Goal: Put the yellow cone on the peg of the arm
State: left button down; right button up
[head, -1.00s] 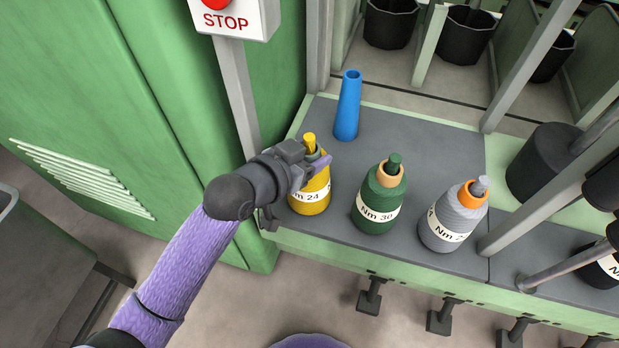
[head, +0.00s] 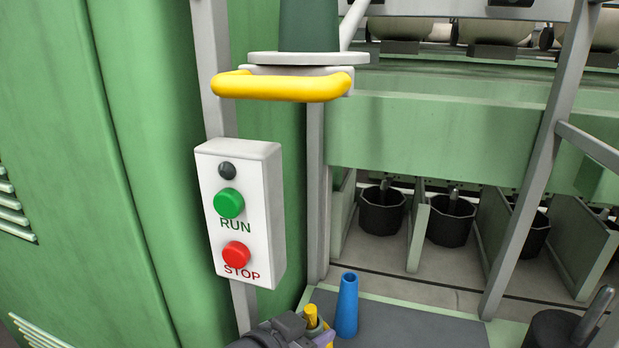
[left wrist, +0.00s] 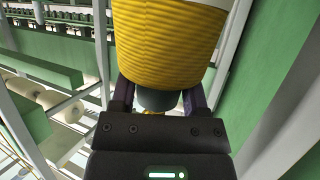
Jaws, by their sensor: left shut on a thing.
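The yellow cone (left wrist: 168,40) fills the top of the left wrist view, with its narrow neck (left wrist: 155,99) between my fingers. My left gripper (left wrist: 158,92) is shut on it at that neck. In the head view my left gripper (head: 316,337) shows only at the bottom edge, with the cone's yellow tip (head: 312,314) beside it; the cone's body is out of that view. High up in the head view is an arm with a yellow rounded bar (head: 282,89) and a pale disc (head: 308,58). A dark green piece (head: 308,25) stands on the disc, cut off above. I cannot make out a bare peg. My right gripper is out of view.
A white button box (head: 240,210) with RUN and STOP hangs on a grey post under the yellow bar. A blue tube (head: 347,305) stands on the dark shelf (head: 405,327), close right of my gripper. Black pots (head: 382,210) stand in bays behind.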

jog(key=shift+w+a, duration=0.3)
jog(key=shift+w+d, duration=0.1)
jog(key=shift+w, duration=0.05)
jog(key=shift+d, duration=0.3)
